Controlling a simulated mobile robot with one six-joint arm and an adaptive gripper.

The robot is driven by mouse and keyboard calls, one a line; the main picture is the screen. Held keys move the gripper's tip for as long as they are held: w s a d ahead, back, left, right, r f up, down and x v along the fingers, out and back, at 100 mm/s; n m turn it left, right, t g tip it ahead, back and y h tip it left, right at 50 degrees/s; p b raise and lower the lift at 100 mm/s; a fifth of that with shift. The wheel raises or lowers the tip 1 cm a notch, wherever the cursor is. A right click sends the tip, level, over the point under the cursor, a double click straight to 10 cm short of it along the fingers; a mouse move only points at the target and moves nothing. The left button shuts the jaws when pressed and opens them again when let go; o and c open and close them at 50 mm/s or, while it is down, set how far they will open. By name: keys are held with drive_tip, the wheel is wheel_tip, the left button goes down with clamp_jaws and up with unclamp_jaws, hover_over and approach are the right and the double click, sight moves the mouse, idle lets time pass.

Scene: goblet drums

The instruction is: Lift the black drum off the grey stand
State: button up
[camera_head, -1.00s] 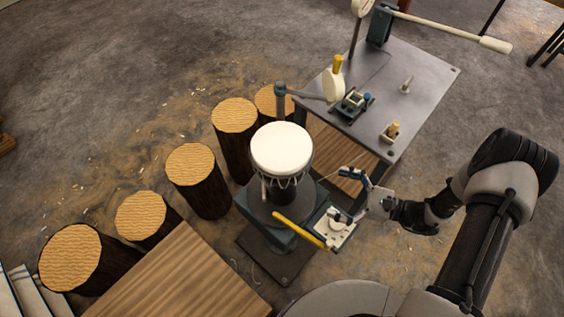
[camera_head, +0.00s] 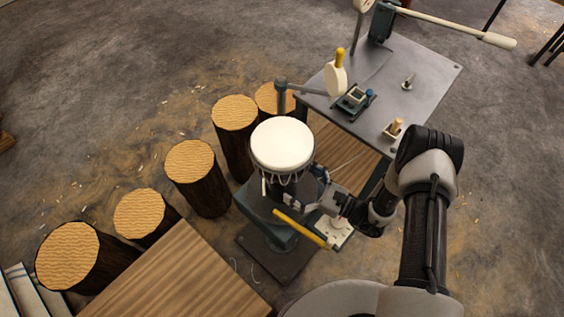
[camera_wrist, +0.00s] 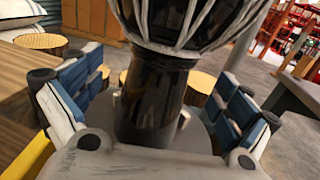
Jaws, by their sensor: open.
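The black drum (camera_head: 284,187) stands upright on the round top of the grey stand (camera_head: 262,207). It has a white head, pale cords and a narrow black stem. In the wrist view the drum's glossy black stem (camera_wrist: 152,100) rises between my open fingers, with the corded bowl above. My gripper (camera_head: 298,198) is at the drum's lower part, coming from the right. In the wrist view my gripper (camera_wrist: 150,100) has one blue and white finger on each side of the stem, with visible gaps. The stem's far side is hidden.
A yellow-handled lever (camera_head: 303,229) sticks out at the stand's front. Several log stumps (camera_head: 191,162) stand to the left and behind. A wooden table (camera_head: 180,275) is at the front left. A grey metal workbench (camera_head: 425,75) with tools stands at the back right.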

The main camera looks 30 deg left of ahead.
drive_tip(key=a, duration=0.2)
drive_tip(key=a+b, duration=0.1)
drive_tip(key=a, duration=0.2)
drive_tip(key=shift+w+a+f+b, duration=0.2)
drive_tip(key=shift+w+a+b, duration=0.15)
drive_tip(key=shift+b, duration=0.05)
drive_tip(key=shift+c, duration=0.4)
drive_tip(key=c, duration=2)
drive_tip(key=shift+w+r, duration=0.1)
drive_tip(key=shift+r, duration=0.05)
drive_tip(key=shift+c, duration=0.5)
